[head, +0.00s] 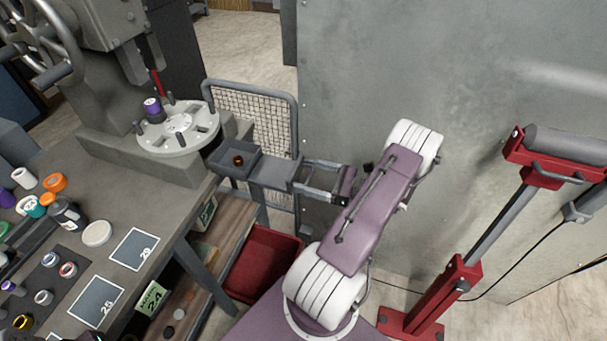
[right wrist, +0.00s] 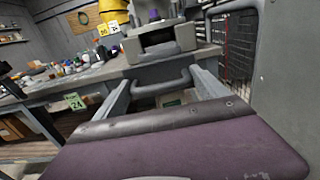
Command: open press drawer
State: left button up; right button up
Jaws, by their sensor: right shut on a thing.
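The grey press (head: 105,60) stands at the upper left of the head view, with a round plate (head: 178,125) on its base. A small grey drawer (head: 272,171) juts out to the right of the press base. An open-topped compartment with an orange-brown round thing (head: 238,160) shows at its press end. My right gripper (head: 299,177) is at the drawer's outer end. In the right wrist view its fingers are shut on the drawer's grey bar handle (right wrist: 162,87). My left gripper is not in view.
A workbench (head: 110,255) with jars and lids fills the left. A mesh guard (head: 255,120) stands behind the drawer, and a red bin (head: 262,262) sits below. A grey wall (head: 400,70) is close behind my right arm. A red roller stand (head: 455,280) is at right.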

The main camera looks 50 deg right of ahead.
jog(key=shift+d+r, duration=0.1)
jog(key=shift+d, duration=0.05)
jog(key=o, duration=1.8)
jog(key=b+v, duration=0.1)
jog(key=v, duration=0.8)
